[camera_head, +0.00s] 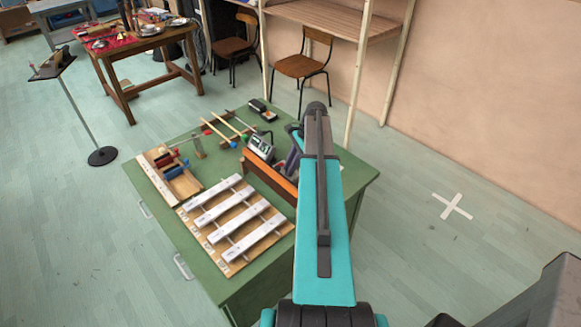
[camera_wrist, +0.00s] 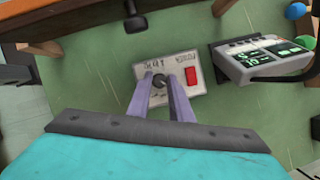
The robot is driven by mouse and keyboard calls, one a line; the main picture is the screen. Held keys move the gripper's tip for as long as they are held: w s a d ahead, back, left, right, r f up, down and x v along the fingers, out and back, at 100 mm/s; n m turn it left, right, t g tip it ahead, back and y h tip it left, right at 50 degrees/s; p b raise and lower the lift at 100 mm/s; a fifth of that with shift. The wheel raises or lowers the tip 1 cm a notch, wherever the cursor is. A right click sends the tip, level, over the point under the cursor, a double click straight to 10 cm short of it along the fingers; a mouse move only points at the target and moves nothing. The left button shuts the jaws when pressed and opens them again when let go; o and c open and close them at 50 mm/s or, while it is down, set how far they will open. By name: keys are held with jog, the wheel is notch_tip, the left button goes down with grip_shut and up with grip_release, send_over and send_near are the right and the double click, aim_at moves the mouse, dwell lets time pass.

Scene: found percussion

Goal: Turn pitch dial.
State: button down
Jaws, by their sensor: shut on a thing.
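In the wrist view a pale panel (camera_wrist: 146,70) carries a small dark round dial (camera_wrist: 159,80), a red rocker switch (camera_wrist: 192,75) and printed lettering that reads upside down. My gripper (camera_wrist: 161,78) has its two purple-grey fingers on either side of the dial, shut on it. The fingers cover part of the dial and the panel's near edge. In the head view my gripper (camera_head: 293,155) is over the green table, partly behind my arm, and the panel is hidden there.
A meter with a lit green display (camera_wrist: 262,58) stands to the right of the panel; the head view shows it too (camera_head: 260,147). Metal bars on a wooden frame (camera_head: 235,220), a wooden tray of spools (camera_head: 170,178) and mallets (camera_head: 222,128) share the green table (camera_head: 345,165).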

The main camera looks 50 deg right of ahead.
jog(key=shift+w+n+g, duration=0.1)
jog(key=shift+n+g, duration=0.5)
jog(key=shift+n, duration=1)
jog(key=shift+y, duration=0.3)
jog(key=c, duration=1.6)
grip_release()
jog(key=shift+d+r, duration=0.1)
jog(key=shift+b+v, duration=1.85)
jog(key=shift+v, duration=4.9)
jog(key=shift+r, duration=0.15)
